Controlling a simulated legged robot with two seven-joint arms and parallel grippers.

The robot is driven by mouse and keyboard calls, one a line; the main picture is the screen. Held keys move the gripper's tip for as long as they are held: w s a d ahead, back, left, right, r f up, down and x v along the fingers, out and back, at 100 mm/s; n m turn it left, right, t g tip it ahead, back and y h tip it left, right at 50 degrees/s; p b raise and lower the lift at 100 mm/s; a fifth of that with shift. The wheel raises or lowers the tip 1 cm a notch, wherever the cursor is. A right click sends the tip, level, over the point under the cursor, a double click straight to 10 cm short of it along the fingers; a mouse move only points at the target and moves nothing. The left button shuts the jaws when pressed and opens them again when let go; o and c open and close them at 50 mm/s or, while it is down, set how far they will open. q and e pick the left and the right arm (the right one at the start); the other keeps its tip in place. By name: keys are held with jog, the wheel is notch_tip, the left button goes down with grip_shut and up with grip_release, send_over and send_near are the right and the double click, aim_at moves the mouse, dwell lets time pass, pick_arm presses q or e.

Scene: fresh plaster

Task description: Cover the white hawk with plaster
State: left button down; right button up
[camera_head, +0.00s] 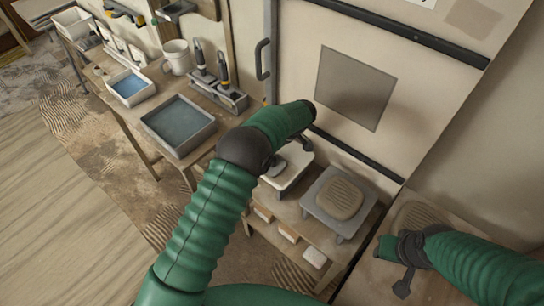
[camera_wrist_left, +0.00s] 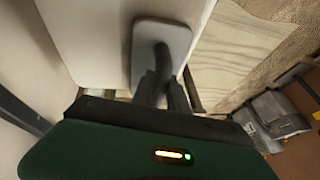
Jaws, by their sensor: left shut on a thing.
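My left gripper (camera_wrist_left: 160,92) is shut on the dark handle of a grey, flat-plated trowel (camera_wrist_left: 175,33). In the head view, my left forearm partly hides the trowel (camera_head: 276,168). The trowel is over or on a white board (camera_head: 296,170), which looks like the white hawk; I cannot tell whether they touch. A pale surface beside the trowel in the wrist view (camera_wrist_left: 90,35) looks like the same board. No plaster shows on the visible part of it. A tan ridged plaster mound (camera_head: 339,198) sits on a grey board to its right. My right gripper (camera_head: 402,284) is at the lower right, its opening unclear.
A bench at the left holds a grey tray of dark water (camera_head: 178,124), a smaller blue-filled tray (camera_head: 131,87), a white bucket (camera_head: 177,57) and upright tools (camera_head: 222,70). A wall panel with a grey square (camera_head: 355,88) stands behind. Small blocks (camera_head: 288,232) lie on the lower shelf.

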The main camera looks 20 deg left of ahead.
aim_at(284, 165)
pick_arm(q)
jog(key=shift+w+a, duration=0.35)
jog(key=shift+a, duration=0.35)
jog(key=shift+w, duration=0.15)
jog(key=shift+w+d+f+b, duration=0.1)
jog(key=shift+w+f+b, duration=0.05)
jog(key=shift+w+b, duration=0.2)
jog(key=shift+w+d+b, duration=0.45)
jog(key=shift+w+d, duration=0.05)
jog(key=shift+w, duration=0.4)
jog(key=shift+s+d, duration=0.3)
jog(key=shift+d, duration=0.35)
jog(key=shift+s+d+p, duration=0.1)
jog(key=shift+s+d, duration=0.4)
jog(key=shift+d, duration=0.65)
jog(key=shift+s+d+p, duration=0.1)
jog(key=shift+s+d, duration=0.45)
jog(key=shift+d, duration=0.65)
jog(key=shift+s+d+p, duration=0.1)
jog(key=shift+s+d, duration=0.4)
jog(key=shift+d, duration=0.65)
jog(key=shift+w+a, duration=0.6)
jog(key=shift+a, duration=0.8)
jog(key=shift+w+a, duration=0.65)
jog(key=shift+a, duration=0.75)
jog(key=shift+w+a, duration=0.6)
jog(key=shift+a, duration=0.8)
